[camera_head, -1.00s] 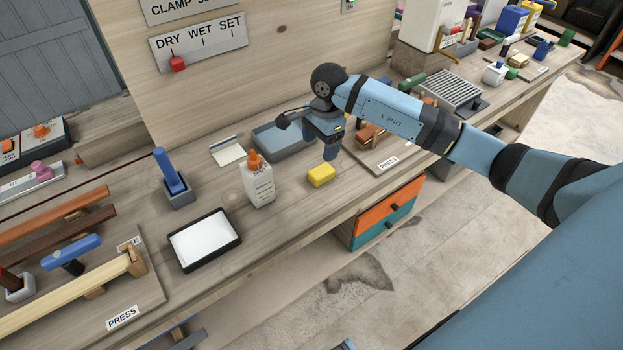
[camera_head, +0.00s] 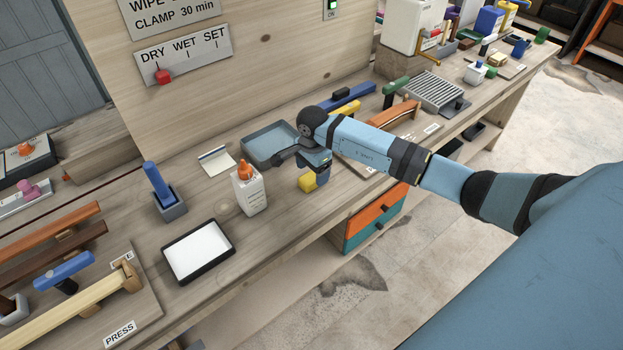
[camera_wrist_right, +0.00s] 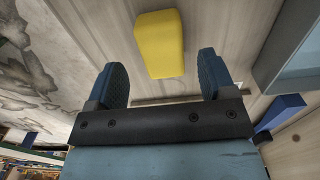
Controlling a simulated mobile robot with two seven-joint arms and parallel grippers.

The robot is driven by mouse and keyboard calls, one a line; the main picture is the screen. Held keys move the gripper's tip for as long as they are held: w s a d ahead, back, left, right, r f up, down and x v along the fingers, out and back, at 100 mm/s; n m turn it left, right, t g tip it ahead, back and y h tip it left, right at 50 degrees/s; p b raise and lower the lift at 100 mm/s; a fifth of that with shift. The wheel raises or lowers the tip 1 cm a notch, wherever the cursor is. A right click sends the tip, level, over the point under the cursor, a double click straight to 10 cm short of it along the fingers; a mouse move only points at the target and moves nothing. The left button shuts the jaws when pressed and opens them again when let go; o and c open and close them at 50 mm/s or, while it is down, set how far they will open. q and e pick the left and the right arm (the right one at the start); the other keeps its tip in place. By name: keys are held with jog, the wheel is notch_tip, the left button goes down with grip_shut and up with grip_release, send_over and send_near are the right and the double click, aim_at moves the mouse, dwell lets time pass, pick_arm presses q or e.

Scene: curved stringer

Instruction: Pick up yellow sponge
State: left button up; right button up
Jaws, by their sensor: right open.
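The yellow sponge (camera_head: 307,183) lies on the wooden workbench, to the right of the white glue bottle. My right gripper (camera_head: 322,174) is low over the bench at the sponge's right side and hides part of it. In the right wrist view the sponge (camera_wrist_right: 160,44) lies just beyond the two blue fingertips (camera_wrist_right: 160,72), roughly centred between them. The fingers are apart with nothing between them. My left gripper is not in view.
A white glue bottle (camera_head: 249,188) with an orange cap stands left of the sponge. A grey tray (camera_head: 262,160) lies behind it. A black-rimmed white tray (camera_head: 198,250) and a blue-handled tool in a holder (camera_head: 170,206) are further left. The bench's front edge is close.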

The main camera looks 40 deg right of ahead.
aim_at(312, 176)
notch_tip(312, 176, down, 3)
jog(key=shift+w+f, duration=0.15)
jog(key=shift+f, duration=0.05)
jog(key=shift+c, duration=0.2)
jog(key=shift+a, duration=0.1)
jog(key=c, duration=0.9)
jog(key=shift+c, duration=0.2)
jog(key=shift+r, duration=0.2)
notch_tip(312, 176, up, 20)
jog(key=b, duration=0.1)
jog(key=shift+f+b, duration=0.15)
jog(key=shift+b, duration=0.2)
